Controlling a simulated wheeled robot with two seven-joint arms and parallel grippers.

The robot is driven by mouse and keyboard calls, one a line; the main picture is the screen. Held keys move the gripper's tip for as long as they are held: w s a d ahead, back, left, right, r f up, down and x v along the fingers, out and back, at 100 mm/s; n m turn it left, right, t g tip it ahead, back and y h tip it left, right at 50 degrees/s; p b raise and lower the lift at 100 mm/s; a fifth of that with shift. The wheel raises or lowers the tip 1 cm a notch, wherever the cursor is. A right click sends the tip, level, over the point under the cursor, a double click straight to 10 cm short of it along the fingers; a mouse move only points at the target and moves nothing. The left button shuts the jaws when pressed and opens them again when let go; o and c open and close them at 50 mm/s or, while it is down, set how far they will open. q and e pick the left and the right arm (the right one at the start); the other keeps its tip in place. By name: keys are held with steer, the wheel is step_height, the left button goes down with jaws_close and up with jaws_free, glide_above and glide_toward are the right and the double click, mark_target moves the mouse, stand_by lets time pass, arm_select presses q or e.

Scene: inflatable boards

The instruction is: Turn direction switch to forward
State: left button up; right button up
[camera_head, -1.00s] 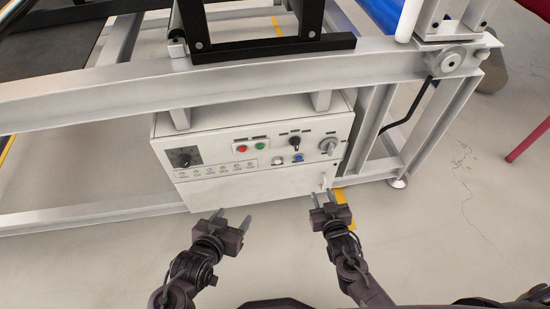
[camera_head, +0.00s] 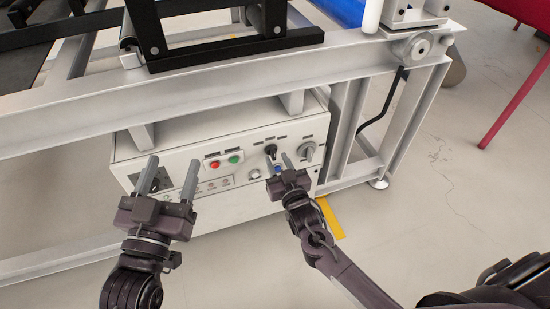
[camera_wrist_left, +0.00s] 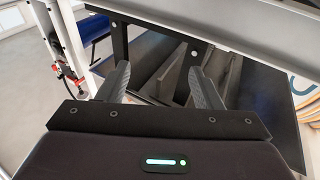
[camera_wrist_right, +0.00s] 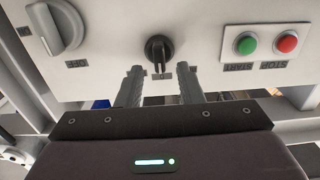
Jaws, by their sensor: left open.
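A black rotary switch (camera_head: 270,150) sits on the front of the white control box (camera_head: 250,120); its label is too small to read in the head view. In the right wrist view the black switch (camera_wrist_right: 158,48) lies just beyond and between the fingertips, its grip roughly upright. My right gripper (camera_head: 279,163) is open in front of it, and the fingers do not appear to hold it.
A grey rotary knob (camera_head: 306,151) is right of the black switch. Green (camera_head: 233,160) and red (camera_head: 214,164) buttons are to its left. A metal frame beam (camera_head: 220,85) runs above the box.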

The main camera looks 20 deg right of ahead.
mark_target(273, 153)
arm_select(q)
steer(key=r+t, duration=0.1)
steer(key=r, duration=0.1)
steer(key=r+t+h, duration=0.1)
steer(key=s+r+t, duration=0.1)
steer(key=r, duration=0.1)
steer(key=shift+a+r, duration=0.35)
arm_select(e)
steer(key=w, duration=0.2)
steer(key=shift+w, duration=0.3)
steer(key=c, duration=0.6)
